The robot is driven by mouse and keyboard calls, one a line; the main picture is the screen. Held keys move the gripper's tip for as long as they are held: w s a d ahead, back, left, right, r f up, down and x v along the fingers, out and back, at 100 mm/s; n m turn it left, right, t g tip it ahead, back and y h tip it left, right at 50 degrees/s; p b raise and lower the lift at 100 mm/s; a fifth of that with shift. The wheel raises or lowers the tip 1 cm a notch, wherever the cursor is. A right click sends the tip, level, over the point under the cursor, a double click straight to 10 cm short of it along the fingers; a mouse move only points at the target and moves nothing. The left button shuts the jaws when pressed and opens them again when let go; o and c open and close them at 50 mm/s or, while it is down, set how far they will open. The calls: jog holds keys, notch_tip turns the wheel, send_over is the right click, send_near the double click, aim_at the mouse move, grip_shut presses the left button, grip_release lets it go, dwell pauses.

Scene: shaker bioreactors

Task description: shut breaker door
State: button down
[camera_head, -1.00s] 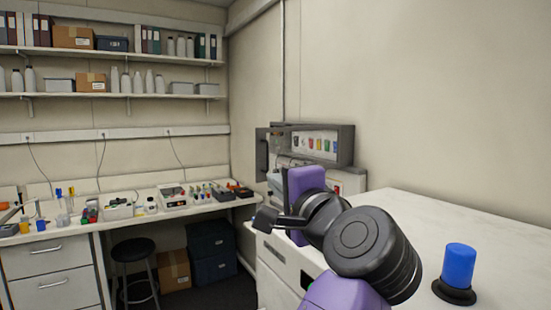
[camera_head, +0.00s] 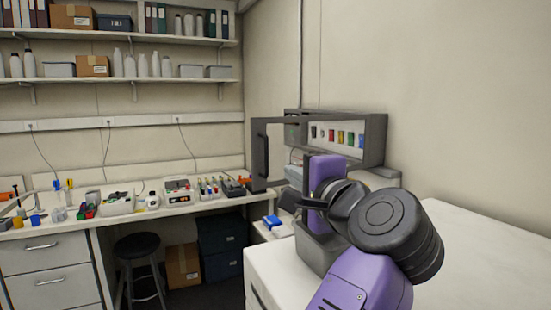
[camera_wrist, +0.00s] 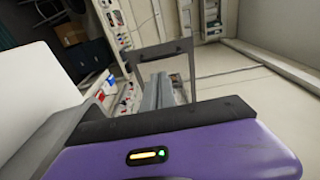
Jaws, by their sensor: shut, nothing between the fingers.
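The grey breaker box (camera_head: 376,140) is on the wall at the right of the bench, with a row of coloured breakers inside. Its framed door (camera_head: 260,156) stands open, swung out to the left of the box. The door's frame also shows in the wrist view (camera_wrist: 187,75), ahead of my wrist. My gripper (camera_head: 287,202) is shut and empty, in front of and below the box, to the right of the door's free edge in the picture. It appears apart from the door. My purple wrist hides part of the area under the box.
A white counter (camera_head: 480,240) fills the right foreground. A small blue-topped item (camera_head: 271,221) sits near my gripper. The left bench (camera_head: 140,212) holds several tools and devices. A black stool (camera_head: 137,246) stands below it, beside boxes.

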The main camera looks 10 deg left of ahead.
jog(key=p, duration=0.4)
send_near(267, 158)
jog(key=x, duration=0.5)
jog(key=shift+w+r, duration=0.1)
jog(key=shift+x, duration=0.8)
jog(key=shift+a, duration=0.1)
